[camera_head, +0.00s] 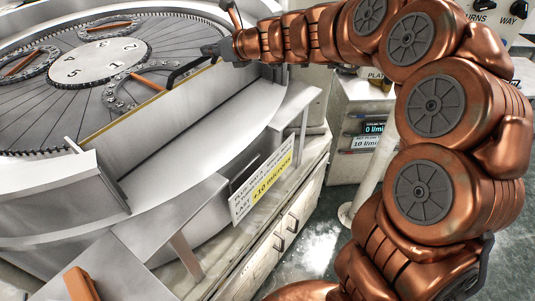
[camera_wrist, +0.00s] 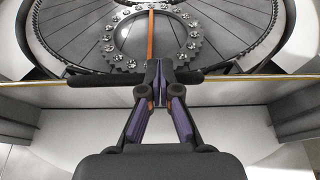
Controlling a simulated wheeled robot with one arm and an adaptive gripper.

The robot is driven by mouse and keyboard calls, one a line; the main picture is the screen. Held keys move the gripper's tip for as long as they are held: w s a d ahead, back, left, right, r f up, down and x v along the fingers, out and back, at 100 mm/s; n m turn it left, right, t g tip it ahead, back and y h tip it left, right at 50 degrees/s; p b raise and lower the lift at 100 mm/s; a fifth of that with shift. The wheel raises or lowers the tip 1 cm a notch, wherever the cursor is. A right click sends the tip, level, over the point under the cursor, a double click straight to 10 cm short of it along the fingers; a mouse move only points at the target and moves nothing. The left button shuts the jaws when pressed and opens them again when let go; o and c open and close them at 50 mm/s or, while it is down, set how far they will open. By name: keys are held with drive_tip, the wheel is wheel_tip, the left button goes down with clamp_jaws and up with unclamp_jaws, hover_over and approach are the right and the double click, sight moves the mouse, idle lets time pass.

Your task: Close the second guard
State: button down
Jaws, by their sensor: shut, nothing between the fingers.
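A grey guard panel (camera_head: 160,113) with a yellow top edge stands along the front of the round lapping plate (camera_head: 50,105). A black bar handle (camera_head: 180,77) is at its top edge. My gripper (camera_head: 208,51) is at the handle's right end in the head view. Its fingertips (camera_wrist: 160,82) are together and empty, overlapping the handle's middle; contact is unclear. Which guard is the second cannot be told.
Toothed carrier rings (camera_head: 125,92) with orange bars lie on the plate. Another grey guard section (camera_head: 55,195) stands at left. A "+10 microns" sign (camera_head: 262,187) hangs on the front. A cabinet with displays (camera_head: 375,128) stands right, with open floor (camera_head: 320,240) before it.

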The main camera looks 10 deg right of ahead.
drive_tip(key=shift+w+a+r, duration=0.15)
drive_tip(key=shift+w+a, duration=0.65)
drive_tip(key=shift+w, duration=0.2)
